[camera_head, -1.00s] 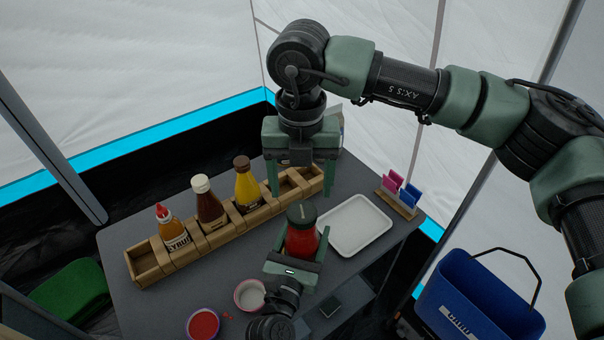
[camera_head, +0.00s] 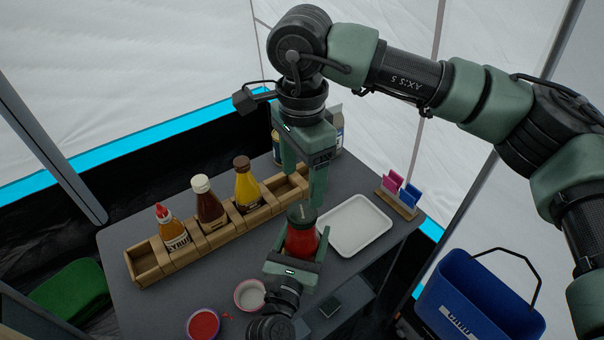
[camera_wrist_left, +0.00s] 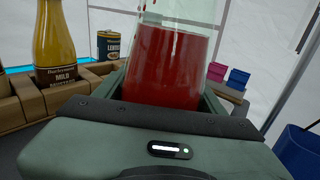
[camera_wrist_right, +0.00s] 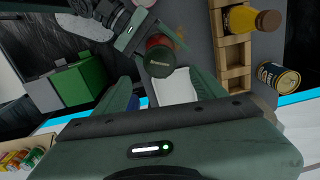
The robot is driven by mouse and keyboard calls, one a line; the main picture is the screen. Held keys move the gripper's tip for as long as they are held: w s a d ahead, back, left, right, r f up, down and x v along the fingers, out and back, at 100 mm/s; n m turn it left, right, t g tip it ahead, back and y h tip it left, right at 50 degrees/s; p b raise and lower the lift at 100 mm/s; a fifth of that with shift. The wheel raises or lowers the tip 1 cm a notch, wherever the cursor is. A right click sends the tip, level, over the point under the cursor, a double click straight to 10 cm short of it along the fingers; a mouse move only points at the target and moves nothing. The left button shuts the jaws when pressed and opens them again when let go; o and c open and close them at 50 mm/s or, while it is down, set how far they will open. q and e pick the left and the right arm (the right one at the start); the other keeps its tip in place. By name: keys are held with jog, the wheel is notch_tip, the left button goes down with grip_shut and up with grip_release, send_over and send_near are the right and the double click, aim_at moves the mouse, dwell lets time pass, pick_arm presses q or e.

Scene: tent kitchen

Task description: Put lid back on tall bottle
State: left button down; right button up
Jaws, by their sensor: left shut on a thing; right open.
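The tall bottle (camera_head: 301,242) is clear with red sauce inside and stands upright in my left gripper (camera_head: 296,260), which is shut on its body. The left wrist view shows the bottle (camera_wrist_left: 165,65) close up, its top out of frame. A dark green round lid (camera_head: 301,214) shows at the bottle's top; the lid is seen from above in the right wrist view (camera_wrist_right: 160,62). I cannot tell how firmly it sits. My right gripper (camera_head: 303,180) is open and empty, pointing down just above the lid.
A wooden rack (camera_head: 215,236) holds several sauce bottles on the left. A white tray (camera_head: 355,226) lies right of the held bottle. A white-filled bowl (camera_head: 250,294) and a red-filled bowl (camera_head: 203,323) stand in front. A card holder (camera_head: 397,203) is at the table's right edge.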

aim_at(302, 211)
jog(key=shift+n, duration=0.5)
jog(key=shift+f, duration=4)
jog(key=c, duration=1.4)
jog(key=m, duration=0.4)
jog(key=shift+m, duration=0.3)
jog(key=shift+c, duration=0.4)
jog(key=m, duration=0.3)
jog(key=shift+m, duration=0.3)
jog(key=o, duration=1.6)
jog(key=shift+c, duration=0.2)
